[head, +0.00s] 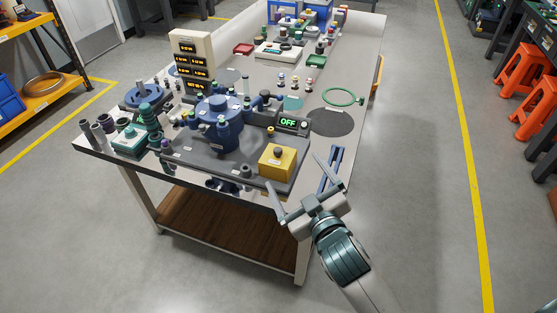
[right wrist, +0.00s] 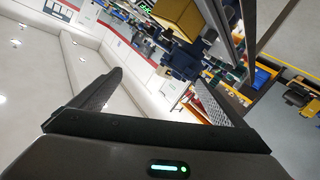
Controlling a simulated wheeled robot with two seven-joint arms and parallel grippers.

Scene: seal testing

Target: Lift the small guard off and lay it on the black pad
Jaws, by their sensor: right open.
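The small guard appears to be the yellow box (head: 277,160) with a dark knob on top. It sits at the front right corner of the dark grey base plate (head: 205,165). The black pad appears to be the dark round disc (head: 331,122) lying flat on the table, behind and right of the box. My right gripper (head: 291,170) is open and empty at the table's front right corner, nearer to me than the box and apart from it. In the right wrist view the yellow box (right wrist: 178,17) shows beyond the open fingers, near the top. My left gripper is not in view.
A blue vessel (head: 217,122) with several clamps stands on the plate, left of the box. An "OFF" display (head: 291,122) stands behind the box. A blue bracket (head: 330,168) lies right of it. A green ring (head: 343,96) lies behind the disc. The disc's top is clear.

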